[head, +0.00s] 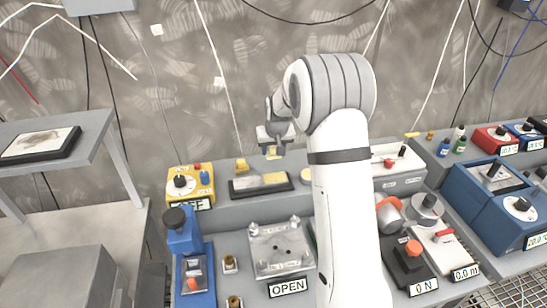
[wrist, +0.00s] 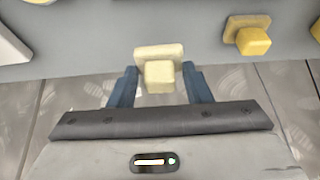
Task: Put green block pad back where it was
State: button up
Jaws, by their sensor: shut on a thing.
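My gripper (head: 274,135) is shut on a small pad with a block-shaped knob. In the wrist view my gripper (wrist: 159,74) has its two dark fingers on either side of this block pad (wrist: 159,52). The pad looks pale cream, not clearly green. In the head view it is held above the back part of the grey bench, over a black tray (head: 240,194) with a yellow and a grey patch. A second, yellower block pad (wrist: 252,37) sits to the right in the wrist view, apart from my fingers. I cannot make out a clearly green pad.
A yellow box (head: 188,200) with a knob stands left of the tray. A metal plate fixture (head: 280,250) with an OPEN label (head: 288,287) lies in front. Blue boxes (head: 477,190) stand at the right. My arm hides part of the bench.

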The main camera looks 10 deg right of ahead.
aim_at(274, 154)
jog(key=shift+f+p, duration=0.35)
jog(key=shift+f, duration=1.55)
jog(key=shift+f, duration=0.25)
jog(key=o, duration=0.9)
jog(key=shift+r, duration=0.1)
